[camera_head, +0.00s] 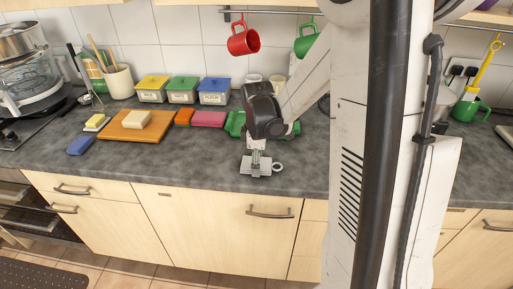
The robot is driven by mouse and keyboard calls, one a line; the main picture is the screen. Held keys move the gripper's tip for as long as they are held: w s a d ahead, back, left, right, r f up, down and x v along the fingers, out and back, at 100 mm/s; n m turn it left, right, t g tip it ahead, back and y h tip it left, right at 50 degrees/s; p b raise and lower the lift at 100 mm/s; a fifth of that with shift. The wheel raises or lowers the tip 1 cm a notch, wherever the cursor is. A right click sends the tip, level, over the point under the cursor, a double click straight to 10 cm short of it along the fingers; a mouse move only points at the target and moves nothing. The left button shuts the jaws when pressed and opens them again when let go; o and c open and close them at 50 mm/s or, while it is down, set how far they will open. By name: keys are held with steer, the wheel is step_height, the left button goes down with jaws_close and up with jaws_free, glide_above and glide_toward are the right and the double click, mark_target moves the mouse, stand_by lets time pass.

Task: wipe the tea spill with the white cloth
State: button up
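My gripper (257,168) points down at the dark grey counter (190,165), near its front edge. It is small in the head view, and I cannot tell whether its fingers are open or shut. A small white ring-shaped thing (278,167) lies just to the right of it. I cannot make out a white cloth for certain; the pale grey shape at the fingertips may be part of the gripper or something under it. No tea spill can be made out on the visible counter. My arm and column hide part of the counter on the right.
An orange-brown board (115,132) with a cream block (135,119) lies at left, near a blue sponge (81,145). Yellow (153,91), green (182,92) and blue-lidded (214,93) containers stand behind. A red mug (243,41) hangs above. Counter left of my gripper is clear.

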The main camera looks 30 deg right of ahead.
steer(key=shift+s+a, duration=0.3)
steer(key=shift+s, duration=0.05)
steer(key=shift+s+a+r, duration=0.15)
steer(key=shift+s+a, duration=0.2)
steer(key=shift+s, duration=0.15)
steer(key=shift+r+p, duration=2.25)
steer(key=shift+r, duration=1.75)
steer(key=shift+f+b, duration=0.4)
steer(key=shift+b, duration=1.15)
steer(key=shift+r+b, duration=0.1)
steer(key=shift+b, duration=0.9)
